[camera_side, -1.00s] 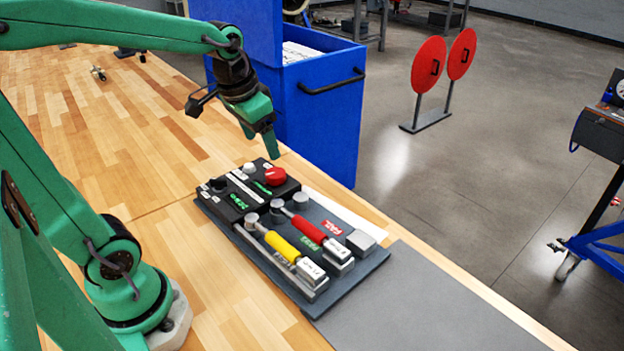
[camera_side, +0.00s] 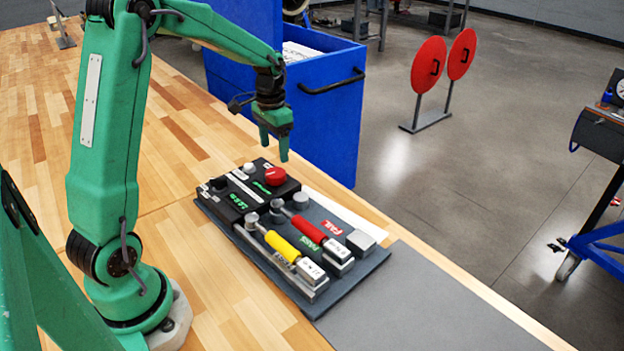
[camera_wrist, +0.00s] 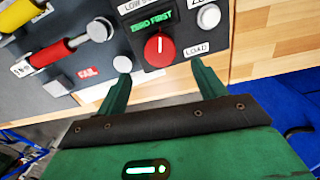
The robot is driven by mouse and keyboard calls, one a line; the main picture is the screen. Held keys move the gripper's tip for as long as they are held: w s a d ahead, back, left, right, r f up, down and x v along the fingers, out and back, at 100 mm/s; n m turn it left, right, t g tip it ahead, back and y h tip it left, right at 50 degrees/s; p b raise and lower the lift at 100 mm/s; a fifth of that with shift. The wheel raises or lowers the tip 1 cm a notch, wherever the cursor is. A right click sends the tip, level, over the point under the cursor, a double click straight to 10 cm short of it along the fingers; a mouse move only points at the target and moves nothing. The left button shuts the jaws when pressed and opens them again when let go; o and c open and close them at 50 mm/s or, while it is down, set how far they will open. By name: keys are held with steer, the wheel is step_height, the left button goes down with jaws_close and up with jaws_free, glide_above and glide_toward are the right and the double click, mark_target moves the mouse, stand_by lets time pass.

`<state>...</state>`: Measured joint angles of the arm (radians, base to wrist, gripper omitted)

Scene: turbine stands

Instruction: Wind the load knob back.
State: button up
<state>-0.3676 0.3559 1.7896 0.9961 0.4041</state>
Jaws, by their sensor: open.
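The red load knob (camera_side: 275,176) sits at the far right of the black control box (camera_side: 225,204). In the wrist view the red knob (camera_wrist: 158,48) has a white pointer line pointing roughly to the top, beside the LOAD label and under green ZERO FIRST text. My gripper (camera_side: 274,151) is above the knob, fingers pointing down, with a gap between them and the knob. In the wrist view my gripper (camera_wrist: 159,65) is open, its fingertips on either side of the knob, and nothing is between them.
A white knob (camera_side: 249,168) sits on the box near the red one. Yellow-handled (camera_side: 282,248) and red-handled (camera_side: 308,230) tools lie on the grey tray (camera_side: 345,292), by PASS and FAIL labels. A blue cabinet (camera_side: 325,130) stands beyond the table edge.

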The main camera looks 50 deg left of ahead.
mark_target(276, 172)
steer(key=shift+f, duration=0.15)
steer(key=shift+f, duration=3.85)
steer(key=c, duration=1)
